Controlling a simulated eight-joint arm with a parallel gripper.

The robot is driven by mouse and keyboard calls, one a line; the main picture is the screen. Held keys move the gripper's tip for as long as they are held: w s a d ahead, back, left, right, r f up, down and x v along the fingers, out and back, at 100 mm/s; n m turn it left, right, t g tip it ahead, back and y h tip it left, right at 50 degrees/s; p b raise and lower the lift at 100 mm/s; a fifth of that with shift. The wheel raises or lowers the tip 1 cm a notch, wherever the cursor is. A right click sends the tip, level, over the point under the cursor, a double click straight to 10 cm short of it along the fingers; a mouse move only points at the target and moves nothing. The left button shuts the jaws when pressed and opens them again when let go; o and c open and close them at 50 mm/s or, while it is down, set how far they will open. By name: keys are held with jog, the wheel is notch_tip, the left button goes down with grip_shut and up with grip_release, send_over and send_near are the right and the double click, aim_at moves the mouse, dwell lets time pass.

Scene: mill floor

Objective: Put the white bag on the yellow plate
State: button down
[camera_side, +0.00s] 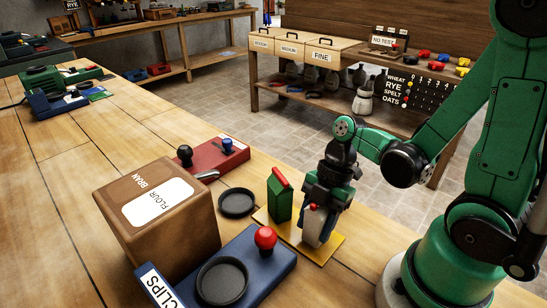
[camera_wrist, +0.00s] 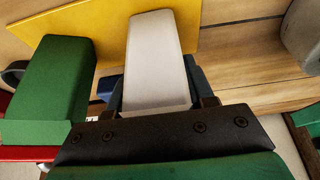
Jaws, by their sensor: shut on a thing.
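The white bag (camera_side: 312,228) has a red piece near its top and is held upright over the yellow plate (camera_side: 326,252). I cannot tell whether its base touches the plate. My gripper (camera_side: 322,207) points down and is shut on the bag. In the wrist view, the white bag (camera_wrist: 155,60) stands out between the fingers of my gripper (camera_wrist: 160,104), with the yellow plate (camera_wrist: 100,28) behind it. A green bag (camera_side: 279,199) with a red top stands at the plate's left side. It also shows left of the white bag in the wrist view (camera_wrist: 50,82).
A blue base (camera_side: 270,279) with a red knob (camera_side: 265,238) and a black dish lies in front left. A brown flour box (camera_side: 160,220), a small black dish (camera_side: 237,203) and a red block (camera_side: 213,157) with knobs stand further left. The table's edge is close behind the plate.

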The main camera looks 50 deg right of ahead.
jog(key=shift+c, duration=1.6)
grip_release()
jog(key=shift+r, duration=0.1)
jog(key=v, duration=1.2)
jog(key=w+a+m+t+h, duration=0.3)
jog(key=w+m+t, duration=0.3)
jog(key=m, duration=1.2)
jog(key=shift+a+f+t+h, duration=0.2)
jog(key=shift+a+t+h, duration=0.1)
jog(key=shift+t+h, duration=0.4)
